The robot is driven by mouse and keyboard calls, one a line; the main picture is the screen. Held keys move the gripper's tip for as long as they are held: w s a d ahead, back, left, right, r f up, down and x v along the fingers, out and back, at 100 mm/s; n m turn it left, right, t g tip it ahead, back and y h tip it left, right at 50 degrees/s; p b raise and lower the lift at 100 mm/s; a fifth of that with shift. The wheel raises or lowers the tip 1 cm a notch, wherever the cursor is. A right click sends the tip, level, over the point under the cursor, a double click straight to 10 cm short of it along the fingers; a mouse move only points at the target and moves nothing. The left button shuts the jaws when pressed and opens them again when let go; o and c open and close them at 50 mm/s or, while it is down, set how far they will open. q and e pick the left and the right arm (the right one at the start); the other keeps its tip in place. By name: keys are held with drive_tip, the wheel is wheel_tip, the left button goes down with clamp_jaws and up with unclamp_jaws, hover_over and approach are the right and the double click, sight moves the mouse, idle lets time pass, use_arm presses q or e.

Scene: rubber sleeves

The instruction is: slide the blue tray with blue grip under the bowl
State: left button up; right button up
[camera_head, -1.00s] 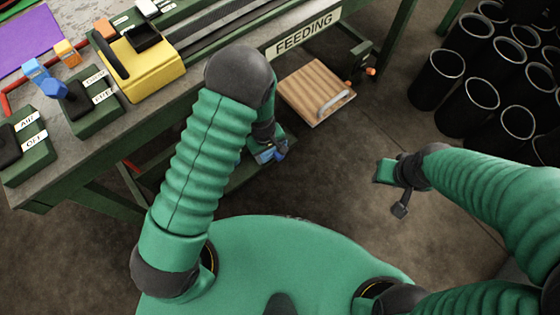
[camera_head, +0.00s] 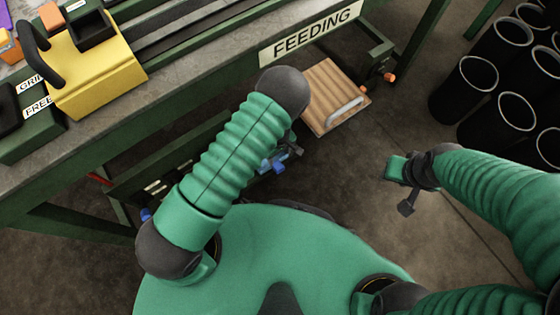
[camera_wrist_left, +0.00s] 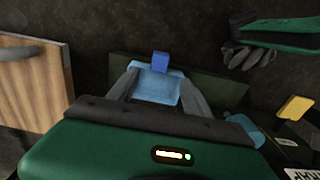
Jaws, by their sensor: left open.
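The blue tray (camera_wrist_left: 157,88) shows light blue in the left wrist view, with a darker blue grip (camera_wrist_left: 160,62) standing at its far edge. My left gripper (camera_wrist_left: 160,76) is open, its two grey fingers on either side of the tray; contact cannot be told. In the head view a small blue part (camera_head: 279,167) shows beside my left forearm, low by the bench, and the arm hides most of that gripper. My right gripper (camera_head: 406,187) hangs over bare floor at the right, its jaw opening unclear. I cannot make out the bowl.
The green bench (camera_head: 200,95) with the FEEDING sign (camera_head: 312,33) runs above my left arm. A wooden board with a handle (camera_head: 335,97) sits low beside it. Dark gloves (camera_wrist_left: 250,52) lie at the wrist view's right. Black cylinders (camera_head: 480,85) stand at right.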

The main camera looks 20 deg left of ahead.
use_arm(q)
wheel_tip(320, 180, down, 13)
drive_tip(key=b, duration=0.6)
drive_tip(key=shift+f+b, duration=0.1)
drive_tip(key=shift+b, duration=0.3)
clamp_jaws()
idle(0.5)
